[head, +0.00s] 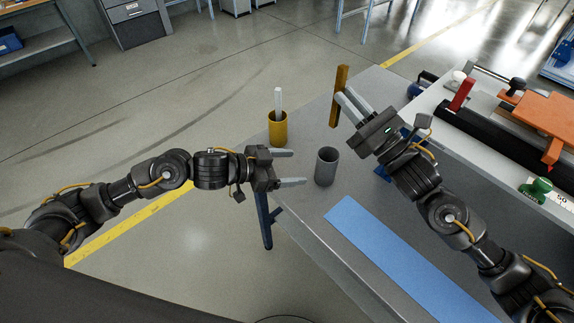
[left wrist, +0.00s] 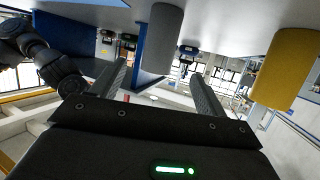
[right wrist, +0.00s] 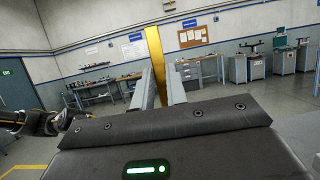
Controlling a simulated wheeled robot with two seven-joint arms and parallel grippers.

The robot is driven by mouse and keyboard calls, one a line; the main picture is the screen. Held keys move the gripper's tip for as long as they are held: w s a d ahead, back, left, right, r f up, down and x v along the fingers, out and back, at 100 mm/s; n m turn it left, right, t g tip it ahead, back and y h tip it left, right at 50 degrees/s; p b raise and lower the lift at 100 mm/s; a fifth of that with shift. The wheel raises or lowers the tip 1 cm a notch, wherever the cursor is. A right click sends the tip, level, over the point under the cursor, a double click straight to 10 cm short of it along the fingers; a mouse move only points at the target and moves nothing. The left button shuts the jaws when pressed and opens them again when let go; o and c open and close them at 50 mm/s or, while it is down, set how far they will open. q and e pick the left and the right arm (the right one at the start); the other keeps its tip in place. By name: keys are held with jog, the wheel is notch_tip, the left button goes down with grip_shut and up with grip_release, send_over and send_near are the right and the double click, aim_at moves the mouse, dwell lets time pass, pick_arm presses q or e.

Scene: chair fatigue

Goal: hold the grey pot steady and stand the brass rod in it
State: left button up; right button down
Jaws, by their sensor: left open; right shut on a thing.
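The grey pot (head: 327,167) stands upright and empty-looking on the grey table. In the left wrist view the grey pot (left wrist: 165,40) lies ahead, between the directions of the fingers. My left gripper (head: 298,168) is open, its fingers pointing at the pot from the left, apart from it as far as I can tell. The brass rod (head: 340,92) is upright in my right gripper (head: 344,96), above the table's far part. The right wrist view shows the brass rod (right wrist: 156,65) between the closed fingers, slightly tilted. The rod's lower end is clear of the pot.
A yellow pot (head: 278,130) holding a pale rod (head: 278,100) stands at the table's far left edge. A blue mat (head: 395,255) lies nearer me.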

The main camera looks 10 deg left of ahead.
aim_at(318, 165)
pick_arm(q)
jog(key=x, duration=1.1)
jog(key=shift+w+d, duration=0.2)
jog(key=shift+w, duration=0.05)
